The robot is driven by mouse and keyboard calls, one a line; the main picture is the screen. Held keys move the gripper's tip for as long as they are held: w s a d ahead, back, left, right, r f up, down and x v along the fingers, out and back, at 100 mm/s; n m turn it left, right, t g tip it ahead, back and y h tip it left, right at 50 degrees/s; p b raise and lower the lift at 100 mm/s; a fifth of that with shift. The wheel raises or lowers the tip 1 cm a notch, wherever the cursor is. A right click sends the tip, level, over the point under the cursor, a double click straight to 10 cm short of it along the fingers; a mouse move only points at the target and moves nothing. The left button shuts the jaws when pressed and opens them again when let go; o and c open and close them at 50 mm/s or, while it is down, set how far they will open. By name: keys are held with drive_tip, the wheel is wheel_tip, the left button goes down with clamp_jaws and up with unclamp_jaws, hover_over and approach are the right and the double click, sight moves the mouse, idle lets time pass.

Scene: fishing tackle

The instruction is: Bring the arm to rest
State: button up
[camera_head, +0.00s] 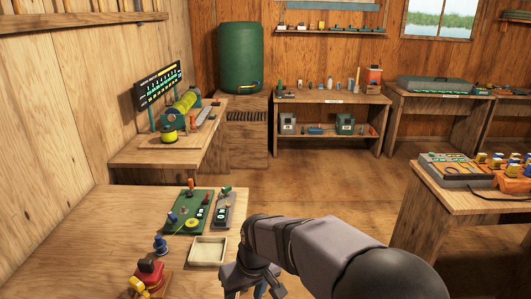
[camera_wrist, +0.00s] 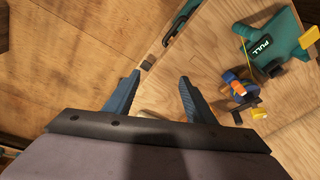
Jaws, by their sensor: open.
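My arm (camera_head: 310,250) reaches in from the lower right of the head view, bent down at the wrist beside the near table's right edge. In the wrist view my gripper (camera_wrist: 160,77) shows two blue fingers spread apart with nothing between them. Wood surfaces lie beyond the fingertips. In the head view the fingers are mostly hidden at the bottom of the picture.
The near table (camera_head: 85,235) carries a green board (camera_head: 188,212), a cream tray (camera_head: 208,251) and a red-and-yellow device (camera_head: 150,275). The wrist view shows a teal piece marked PULL (camera_wrist: 265,45) and a blue reel-like part (camera_wrist: 238,88). Open floor (camera_head: 310,190) lies beyond my arm.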

drive_tip(key=s+d+f+m+h, duration=0.1)
drive_tip(key=s+d+f+m, duration=0.1)
drive_tip(key=s+d, duration=0.5)
drive_tip(key=s+d+f+m+g+h, duration=0.1)
drive_tip(key=s+d+f+m, duration=0.1)
drive_tip(key=s+d, duration=0.6)
drive_tip(key=d+m, duration=0.1)
drive_tip(key=d, duration=0.4)
drive_tip(key=shift+s+d+m, duration=0.2)
drive_tip(key=shift+d+m, duration=0.1)
